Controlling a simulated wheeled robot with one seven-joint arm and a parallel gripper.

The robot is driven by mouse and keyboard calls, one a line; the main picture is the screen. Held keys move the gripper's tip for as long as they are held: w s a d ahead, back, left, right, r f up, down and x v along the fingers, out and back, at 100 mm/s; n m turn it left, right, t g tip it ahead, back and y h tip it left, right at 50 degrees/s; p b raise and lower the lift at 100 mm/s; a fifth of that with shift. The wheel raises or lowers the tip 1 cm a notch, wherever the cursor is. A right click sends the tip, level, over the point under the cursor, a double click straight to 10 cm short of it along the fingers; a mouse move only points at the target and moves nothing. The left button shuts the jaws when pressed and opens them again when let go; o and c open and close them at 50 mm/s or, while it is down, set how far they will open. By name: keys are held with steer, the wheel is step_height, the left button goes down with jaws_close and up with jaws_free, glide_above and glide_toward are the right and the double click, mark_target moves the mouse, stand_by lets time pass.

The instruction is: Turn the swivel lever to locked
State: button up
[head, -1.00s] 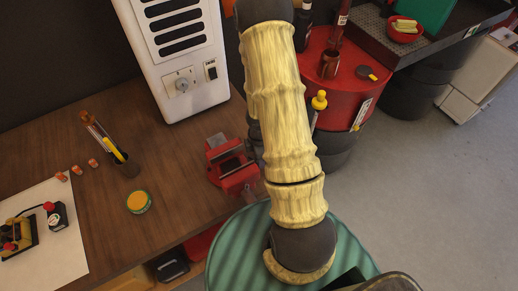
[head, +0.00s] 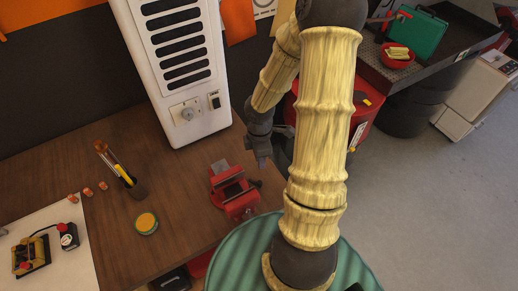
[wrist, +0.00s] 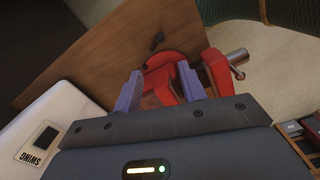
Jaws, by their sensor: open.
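The red bench vise (head: 237,205) stands near the right edge of the wooden bench in the head view. It also shows in the wrist view (wrist: 217,72), ahead of and partly behind the fingers, with a silver bar end on its right. A small dark piece (wrist: 157,41) lies beyond the red base against the wood; it may be the swivel lever, but I cannot tell its setting. My gripper (wrist: 160,70) is open and empty, pointing toward the vise. In the head view my gripper (head: 262,160) is small, just above and right of the vise.
A white appliance (head: 178,65) with a dial and switch stands behind and left of the vise. A red drum (head: 365,120) is at the right.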

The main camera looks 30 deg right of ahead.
steer(key=shift+r, duration=0.55)
steer(key=s+a+r+m+t+b, duration=0.2)
steer(key=s+a+m+b, duration=0.2)
steer(key=a+m+b, duration=0.5)
steer(key=m+b, duration=0.1)
steer(key=m, duration=0.5)
steer(key=shift+s+a+r+t+b, duration=0.3)
steer(key=shift+s+a+r+b, duration=0.05)
steer(key=shift+r+b, duration=0.05)
steer(key=shift+c, duration=0.5)
steer(key=shift+d, duration=0.1)
